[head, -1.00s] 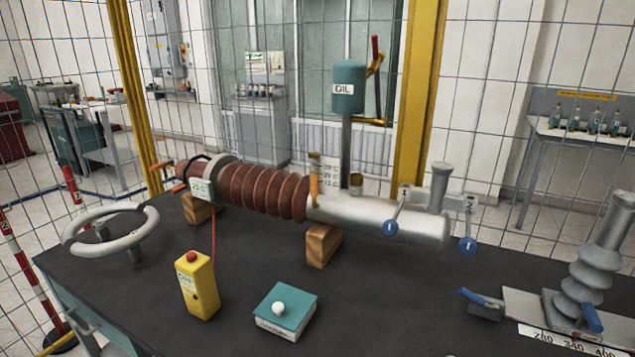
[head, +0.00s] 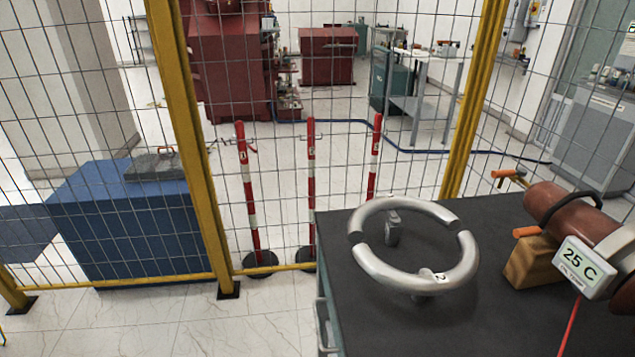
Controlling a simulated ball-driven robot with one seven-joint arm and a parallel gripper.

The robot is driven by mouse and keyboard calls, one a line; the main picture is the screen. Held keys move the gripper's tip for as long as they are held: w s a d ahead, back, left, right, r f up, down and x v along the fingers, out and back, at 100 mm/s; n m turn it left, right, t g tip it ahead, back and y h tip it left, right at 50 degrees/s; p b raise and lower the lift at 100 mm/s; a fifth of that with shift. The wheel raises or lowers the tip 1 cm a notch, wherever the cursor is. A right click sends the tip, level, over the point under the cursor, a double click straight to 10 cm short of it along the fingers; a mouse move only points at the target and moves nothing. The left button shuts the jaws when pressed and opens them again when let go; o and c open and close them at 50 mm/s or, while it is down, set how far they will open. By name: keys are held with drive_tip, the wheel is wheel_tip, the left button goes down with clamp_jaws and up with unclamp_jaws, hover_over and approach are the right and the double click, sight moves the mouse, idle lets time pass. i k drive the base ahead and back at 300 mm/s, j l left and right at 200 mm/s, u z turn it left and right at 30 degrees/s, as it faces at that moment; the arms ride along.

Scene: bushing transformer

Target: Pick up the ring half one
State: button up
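A grey metal ring made of two halves stands raised on supports at the left end of the dark table, in the head view. Small gaps at its left and right sides part the halves. The far half (head: 398,203) shows no readable number; it appears to be ring half one. The near half (head: 415,281) has a white tag with a "2". A grey support (head: 392,230) shows beneath the far half. My gripper is not in view.
The black table top (head: 385,325) is clear around the ring. To its right are a wooden block (head: 532,262), a brown bushing (head: 556,211) and a "25 C" display (head: 585,266). A wire fence stands behind the table, with red-white posts (head: 311,190) and a blue cabinet (head: 130,225).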

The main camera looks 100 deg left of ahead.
sight(357, 220)
drive_tip(key=j+u, duration=0.15)
drive_tip(key=u, duration=1.2)
